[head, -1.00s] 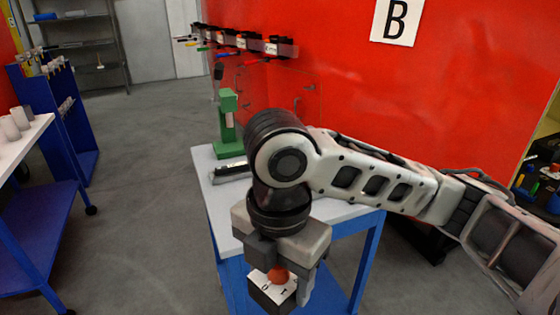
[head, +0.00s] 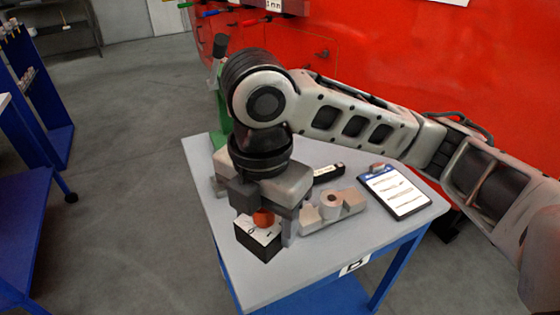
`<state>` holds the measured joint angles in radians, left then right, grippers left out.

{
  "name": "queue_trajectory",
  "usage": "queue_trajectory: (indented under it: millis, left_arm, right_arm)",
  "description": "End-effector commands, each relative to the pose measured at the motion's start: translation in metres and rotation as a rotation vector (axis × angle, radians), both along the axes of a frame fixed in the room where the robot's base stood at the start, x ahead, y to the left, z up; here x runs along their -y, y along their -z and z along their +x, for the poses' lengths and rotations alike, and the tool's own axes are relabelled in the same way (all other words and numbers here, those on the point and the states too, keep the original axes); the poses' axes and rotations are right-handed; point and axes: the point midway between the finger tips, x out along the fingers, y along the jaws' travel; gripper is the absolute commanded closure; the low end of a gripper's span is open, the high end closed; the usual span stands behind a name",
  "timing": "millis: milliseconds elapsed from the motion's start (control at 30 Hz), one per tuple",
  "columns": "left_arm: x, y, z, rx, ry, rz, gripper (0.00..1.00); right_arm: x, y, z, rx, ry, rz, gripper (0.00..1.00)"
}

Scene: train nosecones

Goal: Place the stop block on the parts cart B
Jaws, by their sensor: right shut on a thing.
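The stop block is a dark block (head: 257,247) with a white marked top and a red-orange knob. My right gripper (head: 266,222) points down and is shut on it. The block shows over the left front part of the grey top of parts cart B (head: 300,262), a blue-framed cart with a "B" label on its front edge. I cannot tell whether the block touches the top. My gripper hides part of the block and of the cart top behind it. My left gripper is not in view.
On the cart top, a grey bracket with a round boss (head: 331,206) lies just right of the gripper. A dark bar (head: 328,173) and a clipboard (head: 395,190) lie farther back. A green stand (head: 221,115) is behind my arm. The front of the top is bare.

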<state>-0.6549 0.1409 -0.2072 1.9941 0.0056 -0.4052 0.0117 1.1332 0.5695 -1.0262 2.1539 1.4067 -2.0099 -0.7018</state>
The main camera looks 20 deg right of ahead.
Motion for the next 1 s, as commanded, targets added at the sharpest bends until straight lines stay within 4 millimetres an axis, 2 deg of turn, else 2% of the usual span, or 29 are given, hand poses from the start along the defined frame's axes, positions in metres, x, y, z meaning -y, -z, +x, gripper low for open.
queue_trajectory:
  millis: [133, 367, 533, 700, 867, 1000]
  left_arm:
    - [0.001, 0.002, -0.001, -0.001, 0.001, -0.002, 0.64]
    - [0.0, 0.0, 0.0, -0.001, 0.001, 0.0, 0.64]
    - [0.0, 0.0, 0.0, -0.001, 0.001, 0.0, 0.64]
    - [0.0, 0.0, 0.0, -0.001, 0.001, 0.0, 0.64]
    - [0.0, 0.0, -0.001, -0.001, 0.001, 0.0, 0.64]
    - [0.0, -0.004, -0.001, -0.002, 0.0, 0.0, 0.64]
  right_arm:
    - [0.005, 0.012, 0.024, -0.004, 0.008, 0.001, 0.74]
    - [0.017, 0.036, 0.08, -0.002, 0.008, -0.001, 0.74]
    - [0.023, 0.068, 0.108, -0.003, 0.004, -0.001, 0.74]
    - [0.027, 0.088, 0.125, -0.001, 0.003, 0.001, 0.74]
    - [0.028, 0.098, 0.132, -0.001, 0.002, 0.001, 0.74]
    - [0.029, 0.117, 0.132, -0.003, -0.001, -0.002, 0.74]
